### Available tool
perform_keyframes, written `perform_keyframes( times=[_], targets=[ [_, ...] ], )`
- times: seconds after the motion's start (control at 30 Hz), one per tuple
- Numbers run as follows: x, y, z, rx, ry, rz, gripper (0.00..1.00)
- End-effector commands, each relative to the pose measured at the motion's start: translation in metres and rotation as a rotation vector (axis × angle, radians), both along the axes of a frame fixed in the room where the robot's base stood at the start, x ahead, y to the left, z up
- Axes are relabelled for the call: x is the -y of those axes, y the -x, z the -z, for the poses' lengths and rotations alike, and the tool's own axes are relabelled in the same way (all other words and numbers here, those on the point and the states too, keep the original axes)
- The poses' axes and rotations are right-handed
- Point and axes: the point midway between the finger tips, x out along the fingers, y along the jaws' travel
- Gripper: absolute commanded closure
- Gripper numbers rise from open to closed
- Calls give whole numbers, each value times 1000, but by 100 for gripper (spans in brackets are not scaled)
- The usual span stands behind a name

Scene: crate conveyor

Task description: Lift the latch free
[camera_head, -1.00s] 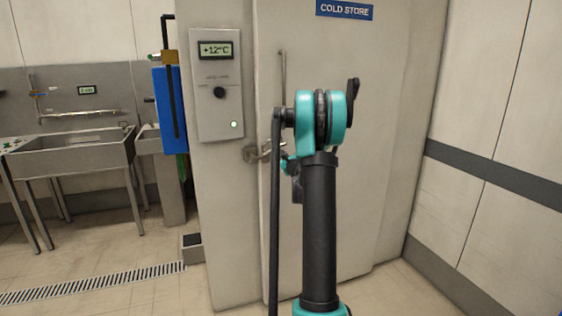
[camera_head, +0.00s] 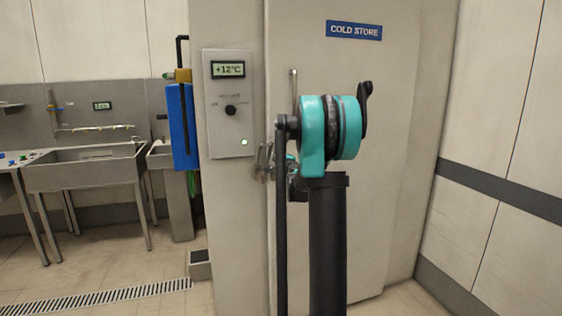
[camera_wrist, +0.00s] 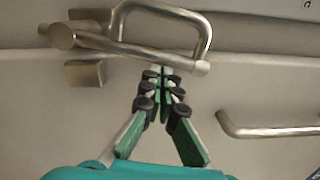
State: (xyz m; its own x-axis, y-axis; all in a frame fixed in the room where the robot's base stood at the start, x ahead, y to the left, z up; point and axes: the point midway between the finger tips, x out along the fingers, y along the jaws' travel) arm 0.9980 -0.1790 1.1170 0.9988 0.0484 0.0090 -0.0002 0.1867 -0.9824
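The latch (camera_wrist: 150,45) on the cold-store door (camera_wrist: 260,90) is a metal bar with a bent loop handle, across the top of the wrist view. In the head view the latch (camera_head: 262,160) shows at the door's left edge, its metal parts pointing upward, partly hidden by my arm. My gripper (camera_wrist: 164,72) has its green fingers drawn together at the tips, just below the bar near its right end. I see nothing between the tips; whether they touch the bar I cannot tell.
A vertical door handle (camera_head: 294,90) stands above the latch and shows at right in the wrist view (camera_wrist: 265,131). A control panel (camera_head: 229,130) reads +12°C. A blue object (camera_head: 181,127) hangs left of it. Sinks (camera_head: 85,172) stand farther left. A floor drain (camera_head: 95,300) runs below.

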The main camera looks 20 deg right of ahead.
Motion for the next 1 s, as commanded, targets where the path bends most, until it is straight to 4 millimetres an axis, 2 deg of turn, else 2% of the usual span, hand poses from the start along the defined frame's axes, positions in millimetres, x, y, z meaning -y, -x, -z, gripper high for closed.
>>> perform_keyframes(
  times=[0.17,0.33,1.0],
  targets=[
    [-14,0,-5,1,111,-1,100],
    [-22,0,-6,0,105,-1,100],
    [-28,0,-8,1,102,-3,100]
  ],
)
